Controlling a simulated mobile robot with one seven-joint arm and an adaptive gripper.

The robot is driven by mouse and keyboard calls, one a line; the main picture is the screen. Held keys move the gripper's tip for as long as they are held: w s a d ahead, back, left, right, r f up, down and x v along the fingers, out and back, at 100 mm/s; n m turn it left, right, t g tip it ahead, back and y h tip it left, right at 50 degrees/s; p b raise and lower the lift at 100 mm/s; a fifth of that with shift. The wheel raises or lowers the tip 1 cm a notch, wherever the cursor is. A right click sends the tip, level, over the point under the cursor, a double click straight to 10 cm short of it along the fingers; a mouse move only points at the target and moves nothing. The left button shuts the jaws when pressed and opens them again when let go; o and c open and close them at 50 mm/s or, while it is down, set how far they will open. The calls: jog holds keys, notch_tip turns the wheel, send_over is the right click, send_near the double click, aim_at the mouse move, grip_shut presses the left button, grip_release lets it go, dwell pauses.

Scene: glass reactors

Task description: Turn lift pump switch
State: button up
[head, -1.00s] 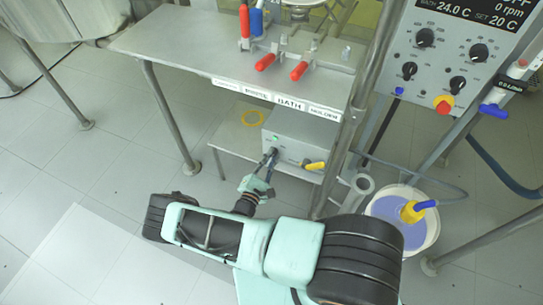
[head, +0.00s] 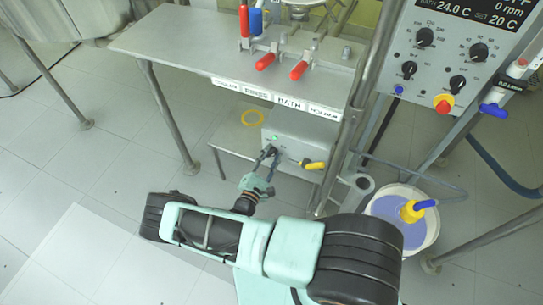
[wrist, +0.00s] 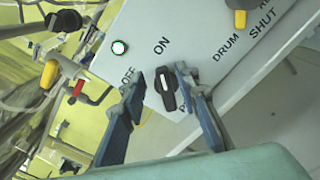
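The lift pump switch (wrist: 166,91) is a black knob with a white mark on the grey control box (wrist: 195,38). Its marked end points up the wrist view, toward the ON label; OFF is to its left. A green lamp (wrist: 119,47) glows on the panel. My gripper (wrist: 159,83) has its two fingers apart, one on each side of the knob. A gap shows at the left finger; the right tip is very close to the knob, and contact cannot be told. In the head view my gripper (head: 269,153) is at the box's front (head: 292,133).
The box sits on a lower shelf under a steel table (head: 180,45). A yellow-handled valve (head: 314,165) is right of my gripper. A bucket of blue liquid (head: 400,230) and table legs stand to the right. Open floor lies left.

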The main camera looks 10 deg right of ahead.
notch_tip(320, 180, up, 9)
jog(key=shift+r, duration=0.15)
jog(key=shift+a, duration=0.1)
dwell(0.4)
